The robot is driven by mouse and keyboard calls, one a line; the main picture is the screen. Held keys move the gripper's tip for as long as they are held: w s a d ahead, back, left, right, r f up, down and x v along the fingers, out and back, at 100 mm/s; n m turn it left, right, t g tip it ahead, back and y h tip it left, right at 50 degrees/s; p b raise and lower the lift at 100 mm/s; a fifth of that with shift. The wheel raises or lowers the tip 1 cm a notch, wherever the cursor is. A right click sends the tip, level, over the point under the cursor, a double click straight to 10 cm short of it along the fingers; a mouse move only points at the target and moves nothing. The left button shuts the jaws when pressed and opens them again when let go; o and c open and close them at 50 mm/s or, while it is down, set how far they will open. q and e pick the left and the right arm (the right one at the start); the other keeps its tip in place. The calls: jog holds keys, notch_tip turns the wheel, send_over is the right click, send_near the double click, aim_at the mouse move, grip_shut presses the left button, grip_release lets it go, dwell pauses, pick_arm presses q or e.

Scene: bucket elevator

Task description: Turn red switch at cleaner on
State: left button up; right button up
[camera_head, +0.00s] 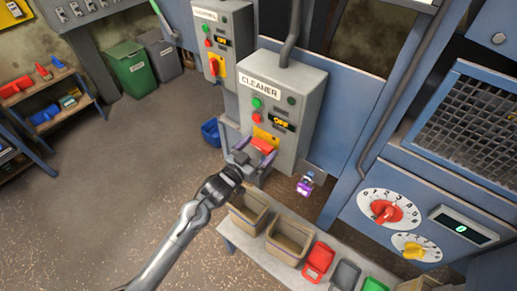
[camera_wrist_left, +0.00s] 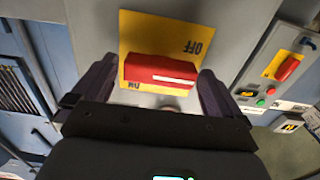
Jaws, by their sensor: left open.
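The grey cleaner box (camera_head: 278,85) carries the label CLEANER, green and red buttons and a small display reading OFF. Its red switch (camera_head: 262,145) sits on a yellow plate low on the front. In the left wrist view the red switch (camera_wrist_left: 160,71) lies crosswise on the yellow plate (camera_wrist_left: 140,28), which shows upside-down OFF and ON marks. My left gripper (camera_head: 252,150) is open, with one finger on each side of the switch. Whether the fingers touch it I cannot tell. My right gripper is not in view.
A second grey box (camera_head: 222,45) with its own red switch stands behind to the left. Below the cleaner box is a bench with tan bins (camera_head: 290,238) and coloured scoops. A panel with a red dial (camera_head: 386,212) stands at right. The floor at left is clear.

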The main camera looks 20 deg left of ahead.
pick_arm(q)
jog(key=shift+c, duration=0.5)
jog(key=c, duration=0.8)
jog(key=shift+c, duration=0.2)
